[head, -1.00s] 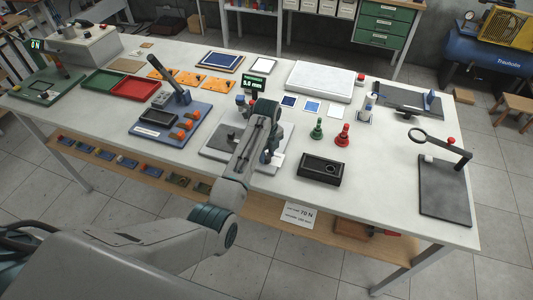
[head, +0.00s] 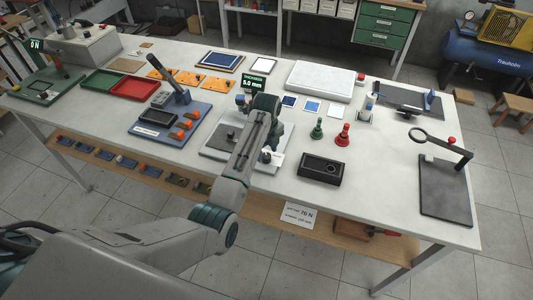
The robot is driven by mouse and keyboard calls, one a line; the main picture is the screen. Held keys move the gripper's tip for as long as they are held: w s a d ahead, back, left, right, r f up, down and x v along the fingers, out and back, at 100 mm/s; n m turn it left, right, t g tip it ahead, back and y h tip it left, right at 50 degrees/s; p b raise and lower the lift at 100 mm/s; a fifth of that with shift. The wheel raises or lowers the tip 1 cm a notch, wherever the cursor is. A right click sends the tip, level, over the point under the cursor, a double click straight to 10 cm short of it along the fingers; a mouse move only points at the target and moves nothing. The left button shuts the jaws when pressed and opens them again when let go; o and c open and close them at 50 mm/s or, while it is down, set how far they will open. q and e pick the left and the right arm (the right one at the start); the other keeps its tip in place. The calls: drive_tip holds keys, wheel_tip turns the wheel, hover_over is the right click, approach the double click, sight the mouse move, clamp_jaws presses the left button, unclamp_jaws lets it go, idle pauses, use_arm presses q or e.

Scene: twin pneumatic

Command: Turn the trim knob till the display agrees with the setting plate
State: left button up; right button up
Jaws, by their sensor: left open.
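My left gripper (head: 264,108) is over the pale device (head: 212,150) at the table's middle. Its jaws are open, but my own wrist and forearm hide most of the fingers. A dark round knob (head: 266,156) shows just right of my forearm; I cannot tell whether it is the trim knob. A black display (head: 253,82) behind the device reads "THICKNESS 5.0 mm". A second small display (head: 36,45) at the far left reads about "0 N". A white plate (head: 299,215) at the table's front edge shows "70 N"; its small print is unreadable. My right gripper is not in view.
A black box (head: 320,170), a green piece (head: 317,129) and a red piece (head: 343,136) stand right of the device. A blue base with a lever (head: 172,124) stands left. A ring on a stand (head: 440,146) is at the right.

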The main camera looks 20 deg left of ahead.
sight(267, 155)
use_arm(q)
wheel_tip(267, 155, up, 7)
drive_tip(key=shift+f+b, duration=0.2)
drive_tip(key=shift+b, duration=1)
wheel_tip(267, 155, up, 3)
drive_tip(key=shift+f+p, duration=0.15)
drive_tip(key=shift+p, duration=0.85)
drive_tip(key=shift+f, duration=0.1)
